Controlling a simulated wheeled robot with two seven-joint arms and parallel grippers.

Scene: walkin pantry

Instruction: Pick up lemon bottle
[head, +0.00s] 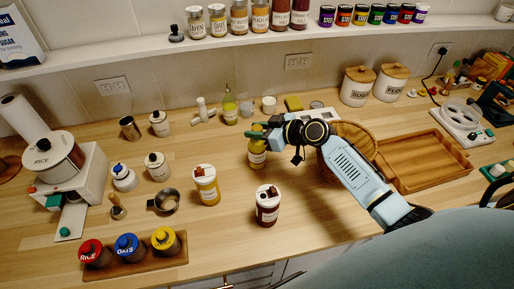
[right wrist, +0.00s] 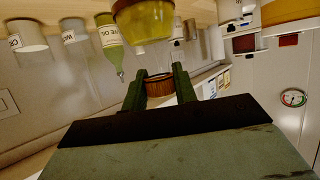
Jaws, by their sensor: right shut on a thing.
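The lemon bottle (head: 257,160), a small yellow bottle with a label, stands upright around the middle of the counter in the head view. Its lettering is too small to read. My right gripper (head: 259,134) is shut on its top from above, and the fingers hide the cap in the head view. In the right wrist view, a brown ribbed cap (right wrist: 160,86) sits between the two green fingers of the gripper (right wrist: 159,84). I cannot tell whether the bottle touches the counter. My left gripper is not in view.
A yellow jar (head: 206,186) and a dark red jar (head: 267,207) stand nearby in front. An oil bottle (head: 229,108) stands behind. The front middle counter has free room.

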